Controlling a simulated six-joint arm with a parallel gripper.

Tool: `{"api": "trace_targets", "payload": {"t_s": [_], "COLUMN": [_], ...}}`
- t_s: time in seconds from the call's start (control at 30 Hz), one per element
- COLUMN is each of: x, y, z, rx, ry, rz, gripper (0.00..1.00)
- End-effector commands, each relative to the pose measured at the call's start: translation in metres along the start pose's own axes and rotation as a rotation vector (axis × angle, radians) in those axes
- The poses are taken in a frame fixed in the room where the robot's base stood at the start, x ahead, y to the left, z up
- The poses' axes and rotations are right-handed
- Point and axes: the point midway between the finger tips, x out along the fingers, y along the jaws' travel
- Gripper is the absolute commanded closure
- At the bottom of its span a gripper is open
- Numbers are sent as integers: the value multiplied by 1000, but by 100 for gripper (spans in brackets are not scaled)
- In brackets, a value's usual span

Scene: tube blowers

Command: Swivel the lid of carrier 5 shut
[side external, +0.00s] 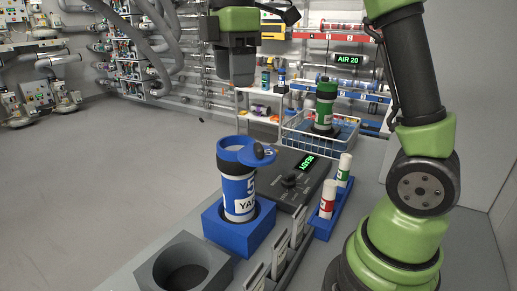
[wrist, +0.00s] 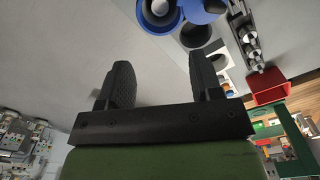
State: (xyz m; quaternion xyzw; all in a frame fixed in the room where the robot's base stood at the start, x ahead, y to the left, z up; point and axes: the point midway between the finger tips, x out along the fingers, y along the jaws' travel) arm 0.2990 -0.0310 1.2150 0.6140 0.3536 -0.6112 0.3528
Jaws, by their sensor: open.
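In the wrist view the open carrier (wrist: 160,9) and the lid (wrist: 203,9) are at the top edge, the lid partly cut off. My gripper (side external: 237,82) hangs above the carrier, apart from it. In the wrist view its fingers (wrist: 163,78) are spread with nothing between them.
A grey block with an empty round hole (side external: 183,270) is in front of the holder. A dark panel reading READY (side external: 300,172) lies behind right. Red- and green-labelled white tubes (side external: 328,199) stand on a blue rack. A wire basket (side external: 345,133) holds a green carrier (side external: 325,104).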

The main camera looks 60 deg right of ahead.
Motion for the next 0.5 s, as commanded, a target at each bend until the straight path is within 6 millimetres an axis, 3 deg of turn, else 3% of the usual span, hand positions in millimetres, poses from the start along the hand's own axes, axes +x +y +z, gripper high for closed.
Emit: {"api": "trace_targets", "payload": {"t_s": [0.13, 0.33, 0.5], "x": [-2, -2, 6], "y": [-14, -63, -79], "z": [0, 4, 7], "rx": [38, 196, 260], "ry": [-1, -3, -6], "rz": [0, 1, -3], "gripper": [43, 43, 43]}}
